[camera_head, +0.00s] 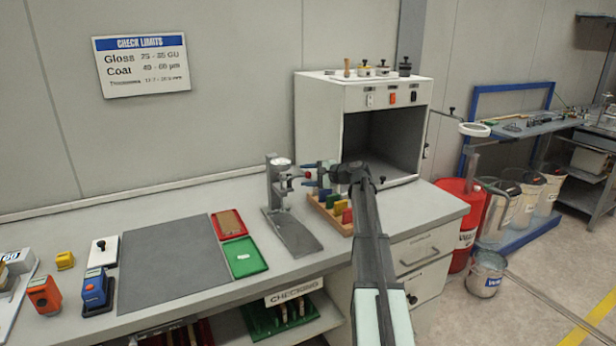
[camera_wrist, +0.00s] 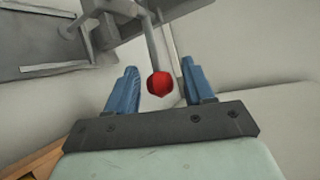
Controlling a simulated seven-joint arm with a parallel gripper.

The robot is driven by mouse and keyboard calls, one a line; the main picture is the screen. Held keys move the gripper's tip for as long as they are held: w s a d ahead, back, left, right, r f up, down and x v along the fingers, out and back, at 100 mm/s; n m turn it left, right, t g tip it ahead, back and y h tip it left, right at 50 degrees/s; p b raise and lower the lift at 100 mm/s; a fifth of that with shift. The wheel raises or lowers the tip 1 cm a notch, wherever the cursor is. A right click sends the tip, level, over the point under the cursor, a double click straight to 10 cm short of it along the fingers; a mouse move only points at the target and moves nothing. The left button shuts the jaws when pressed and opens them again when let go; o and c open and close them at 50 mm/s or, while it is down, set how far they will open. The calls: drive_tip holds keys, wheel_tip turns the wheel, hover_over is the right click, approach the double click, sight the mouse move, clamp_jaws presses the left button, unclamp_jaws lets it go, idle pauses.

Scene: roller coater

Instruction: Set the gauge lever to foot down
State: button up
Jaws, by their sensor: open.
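The thickness gauge (camera_head: 283,200) stands on the bench, a grey stand with a round dial on top and a flat base plate. Its lever ends in a red knob (camera_head: 307,174), on the gauge's right side. In the wrist view the red knob (camera_wrist: 159,84) sits between the two blue fingers, with a grey rod running up from it. My gripper (camera_head: 316,175) is open around the knob, with a gap visible on both sides of it. The gauge's foot is not clearly visible, so its height cannot be told.
A wooden rack (camera_head: 326,215) with coloured blocks stands right of the gauge, under my gripper. A white cabinet (camera_head: 318,117) stands behind. A green tray (camera_head: 243,257) and a dark mat (camera_head: 172,270) lie to the left. Bare bench shows around the gauge's front.

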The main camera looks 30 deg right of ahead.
drive_tip(key=shift+c, duration=0.4)
clamp_jaws()
